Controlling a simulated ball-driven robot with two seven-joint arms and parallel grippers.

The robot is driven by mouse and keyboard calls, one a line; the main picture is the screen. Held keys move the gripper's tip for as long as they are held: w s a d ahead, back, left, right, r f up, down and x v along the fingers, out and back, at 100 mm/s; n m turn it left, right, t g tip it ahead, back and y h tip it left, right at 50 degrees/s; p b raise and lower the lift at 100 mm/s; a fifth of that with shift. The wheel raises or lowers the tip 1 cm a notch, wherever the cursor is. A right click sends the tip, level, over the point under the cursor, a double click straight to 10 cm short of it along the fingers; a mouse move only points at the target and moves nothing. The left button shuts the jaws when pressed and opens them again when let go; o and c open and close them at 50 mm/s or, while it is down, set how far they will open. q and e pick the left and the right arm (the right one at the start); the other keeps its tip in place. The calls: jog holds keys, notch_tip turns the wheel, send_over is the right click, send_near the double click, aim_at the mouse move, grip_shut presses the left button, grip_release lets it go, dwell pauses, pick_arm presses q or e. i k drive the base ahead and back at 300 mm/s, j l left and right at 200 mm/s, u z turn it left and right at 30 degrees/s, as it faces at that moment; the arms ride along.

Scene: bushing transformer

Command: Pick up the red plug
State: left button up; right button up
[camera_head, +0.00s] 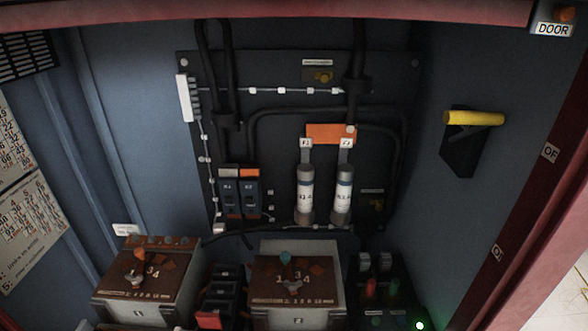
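A small upright red piece (371,288), which looks like the red plug, stands in a dark block at the bottom right of the cabinet. A green piece (394,285) stands just right of it. Another red part (208,320) lies low between the two brown-topped boxes, and I cannot tell whether it is a plug or a switch. Neither of my grippers is in view.
Two brown-topped boxes with knobs, left (140,285) and middle (296,290), flank the lower area. Behind are two white cylinders (305,195), breakers (240,195) and black cables. A yellow handle (474,118) juts from the right wall. The red cabinet frame (250,12) borders the opening.

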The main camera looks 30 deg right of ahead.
aim_at(370, 285)
jog(key=z, duration=1.4)
